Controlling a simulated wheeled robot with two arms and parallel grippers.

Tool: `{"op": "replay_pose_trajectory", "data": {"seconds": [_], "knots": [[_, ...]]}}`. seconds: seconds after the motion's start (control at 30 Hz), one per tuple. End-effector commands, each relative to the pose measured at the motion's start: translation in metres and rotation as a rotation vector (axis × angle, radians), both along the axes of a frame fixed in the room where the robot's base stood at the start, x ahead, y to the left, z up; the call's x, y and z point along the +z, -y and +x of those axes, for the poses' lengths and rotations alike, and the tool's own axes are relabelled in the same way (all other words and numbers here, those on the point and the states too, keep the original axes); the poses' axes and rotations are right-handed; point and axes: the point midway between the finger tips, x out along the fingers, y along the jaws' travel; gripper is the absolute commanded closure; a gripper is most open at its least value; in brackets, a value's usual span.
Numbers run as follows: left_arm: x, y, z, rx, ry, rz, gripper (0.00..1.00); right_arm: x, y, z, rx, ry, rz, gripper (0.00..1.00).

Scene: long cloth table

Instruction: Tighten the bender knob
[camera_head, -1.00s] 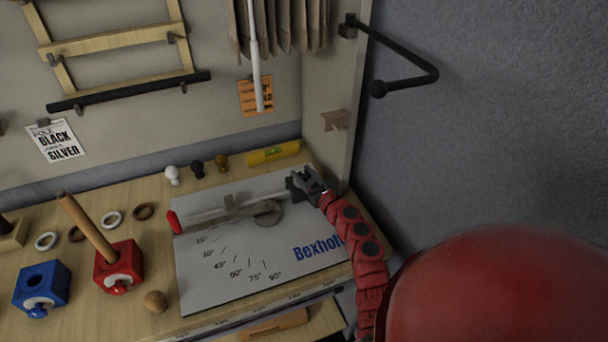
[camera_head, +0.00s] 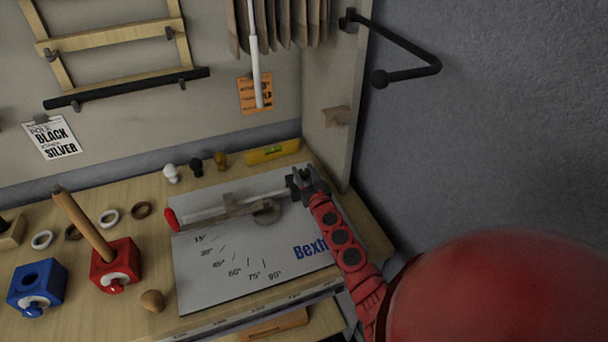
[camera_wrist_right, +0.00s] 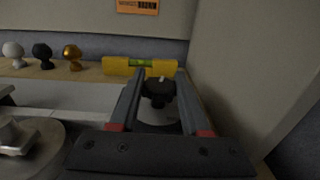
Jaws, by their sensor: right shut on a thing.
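The bender is a pale grey plate (camera_head: 215,285) with angle marks. It carries a lever with a red handle (camera_head: 171,219) and a round grey disc (camera_head: 267,212); the disc also shows at the left of the right wrist view (camera_wrist_right: 30,145). The black bender knob (camera_wrist_right: 158,88), with a small pale mark on top, sits between the fingers of my right gripper (camera_wrist_right: 150,85). In the head view my right gripper (camera_head: 305,182) is at the plate's back right corner, shut on the knob and largely hiding it. My left gripper is not in view.
A yellow level (camera_head: 272,152) lies behind the plate, beside white, black and gold ball knobs (camera_head: 196,167). A red block (camera_head: 116,264) with a wooden pole and a blue block (camera_head: 38,288) stand at left. A cabinet side panel (camera_head: 335,150) rises close right of the gripper.

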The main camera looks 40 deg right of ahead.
Motion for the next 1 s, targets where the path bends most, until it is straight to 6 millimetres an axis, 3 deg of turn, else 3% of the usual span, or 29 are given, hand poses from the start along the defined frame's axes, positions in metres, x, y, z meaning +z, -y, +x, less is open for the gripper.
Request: {"op": "replay_pose_trajectory", "data": {"seconds": [0.03, 0.5, 1.0], "knots": [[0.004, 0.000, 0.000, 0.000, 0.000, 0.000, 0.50, 0.001, -0.007, 0.002, -0.019, -0.006, -0.007, 1.00], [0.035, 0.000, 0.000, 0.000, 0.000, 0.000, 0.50, 0.003, -0.004, 0.002, -0.394, -0.002, 0.005, 1.00], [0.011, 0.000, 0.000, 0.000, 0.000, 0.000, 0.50, -0.004, -0.002, 0.001, -0.754, -0.004, 0.004, 1.00]]}}
